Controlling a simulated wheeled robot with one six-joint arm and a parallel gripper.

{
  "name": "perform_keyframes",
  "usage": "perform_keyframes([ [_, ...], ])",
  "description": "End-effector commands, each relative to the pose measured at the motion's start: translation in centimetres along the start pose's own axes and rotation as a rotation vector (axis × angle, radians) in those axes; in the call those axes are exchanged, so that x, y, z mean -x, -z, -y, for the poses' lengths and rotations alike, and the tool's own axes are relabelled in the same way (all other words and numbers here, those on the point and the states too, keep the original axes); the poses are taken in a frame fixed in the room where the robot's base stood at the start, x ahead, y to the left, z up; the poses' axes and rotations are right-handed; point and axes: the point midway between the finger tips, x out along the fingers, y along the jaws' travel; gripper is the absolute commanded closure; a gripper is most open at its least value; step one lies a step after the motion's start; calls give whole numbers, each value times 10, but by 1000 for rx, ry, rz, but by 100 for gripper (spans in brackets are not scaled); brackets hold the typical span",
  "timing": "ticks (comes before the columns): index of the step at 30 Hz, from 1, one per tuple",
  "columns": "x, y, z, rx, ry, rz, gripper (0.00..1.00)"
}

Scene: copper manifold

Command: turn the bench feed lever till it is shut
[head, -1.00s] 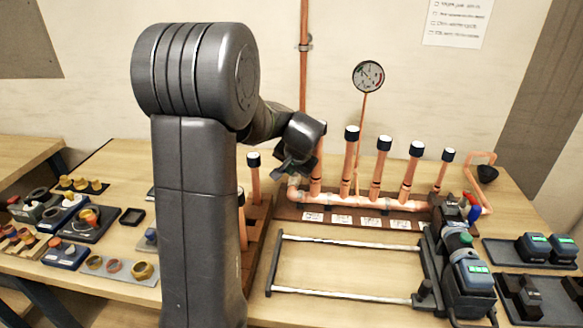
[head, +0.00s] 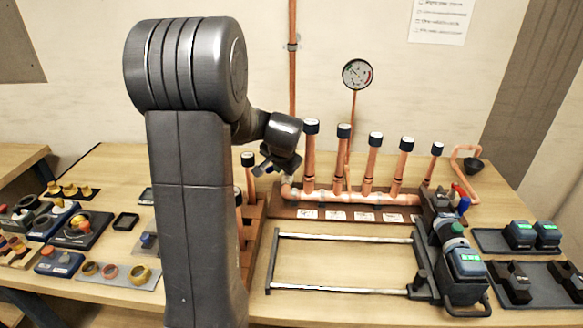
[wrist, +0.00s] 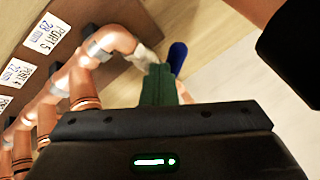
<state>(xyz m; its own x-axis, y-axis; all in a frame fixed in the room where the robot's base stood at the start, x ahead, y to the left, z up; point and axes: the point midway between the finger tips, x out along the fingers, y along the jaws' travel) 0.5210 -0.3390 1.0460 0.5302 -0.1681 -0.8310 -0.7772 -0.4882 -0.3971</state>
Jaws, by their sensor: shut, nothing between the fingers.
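A blue lever (wrist: 178,58) shows in the wrist view at the end of the copper manifold (wrist: 115,40), beside the port 5 label. In the head view this end of the manifold (head: 350,197) is the left one, and I cannot make out the lever there. My gripper (head: 277,168) hangs just above that end. In the wrist view its green fingers (wrist: 159,84) are together and empty, with their tips close to the lever's base. I cannot tell whether they touch it.
Capped copper stubs (head: 372,155) rise from the manifold right of my gripper. Another capped stub (head: 248,175) stands on its left. A metal rail frame (head: 345,235) lies in front. Red and blue handles (head: 462,199) stand at the right. A gauge (head: 358,74) is behind.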

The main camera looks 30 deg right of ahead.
Motion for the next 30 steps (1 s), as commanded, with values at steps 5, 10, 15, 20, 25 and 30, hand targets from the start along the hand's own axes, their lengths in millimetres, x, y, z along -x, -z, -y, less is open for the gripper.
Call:
perform_keyframes([
  [5,-7,-8,17,12,6,6,100],
  [10,-11,-10,27,12,5,7,100],
  [15,-15,-9,35,11,4,7,100],
  [20,-18,-9,41,11,4,9,100],
  [25,-20,-7,45,10,4,8,100],
  [30,-21,-6,47,10,4,7,100],
])
